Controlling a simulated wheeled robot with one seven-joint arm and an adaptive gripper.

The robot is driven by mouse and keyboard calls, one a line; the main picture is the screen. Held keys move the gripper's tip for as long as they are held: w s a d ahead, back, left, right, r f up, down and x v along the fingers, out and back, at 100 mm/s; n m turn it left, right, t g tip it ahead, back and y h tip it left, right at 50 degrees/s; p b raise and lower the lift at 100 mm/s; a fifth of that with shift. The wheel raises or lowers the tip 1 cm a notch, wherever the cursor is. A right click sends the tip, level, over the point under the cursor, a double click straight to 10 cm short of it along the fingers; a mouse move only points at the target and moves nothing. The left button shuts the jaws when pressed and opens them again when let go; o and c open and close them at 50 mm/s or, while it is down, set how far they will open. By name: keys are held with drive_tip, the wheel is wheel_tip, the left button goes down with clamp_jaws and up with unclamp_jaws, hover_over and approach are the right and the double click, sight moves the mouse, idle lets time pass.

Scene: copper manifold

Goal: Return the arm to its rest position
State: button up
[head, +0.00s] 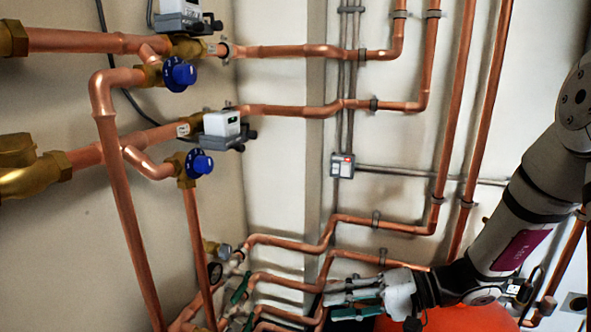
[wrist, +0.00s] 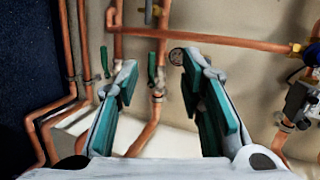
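My gripper (head: 352,298) is at the lower middle of the head view, at the end of my arm that comes in from the right. In the wrist view my gripper (wrist: 152,88) has its two green-padded fingers spread apart, with nothing held between them. Beyond the fingers a green valve handle (wrist: 152,68) on a vertical copper pipe shows in the gap. A second green handle (wrist: 104,62) is just left of the left fingertip. In the head view a green handle (head: 239,289) is left of the gripper. Whether the fingers touch any pipe cannot be told.
Copper pipes (head: 300,110) run along the walls. Two blue knobs (head: 180,74) (head: 200,164) sit on brass valves at the left. A pressure gauge (head: 214,272) is low at the left. A red rounded object (head: 462,319) is below my arm. A small grey box (head: 342,166) is on the wall.

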drive_tip(key=s+r+n+g+h+p, duration=0.1)
drive_tip(key=s+r+g+h+p, duration=0.15)
drive_tip(key=s+r+p, duration=0.75)
drive_tip(key=s+r+n+g+h+p, duration=0.15)
drive_tip(key=s+r+h+p, duration=0.3)
drive_tip(key=r, duration=0.85)
drive_tip(key=s+d+r+t+h+p, duration=0.2)
drive_tip(key=s+r+p, duration=0.3)
drive_tip(key=r, duration=0.3)
drive_tip(key=s+d+r+t+h+p, duration=0.2)
drive_tip(key=s+d+r+p, duration=0.3)
drive_tip(key=r+p, duration=0.1)
drive_tip(key=s+d+r+t+h+p, duration=0.2)
drive_tip(key=s+r+p, duration=0.3)
drive_tip(key=r, duration=0.4)
drive_tip(key=shift+s+d+r+m+h+p, duration=0.15)
drive_tip(key=shift+d+r+m+h+p, duration=0.25)
drive_tip(key=shift+d+p, duration=0.4)
drive_tip(key=shift+a, duration=0.15)
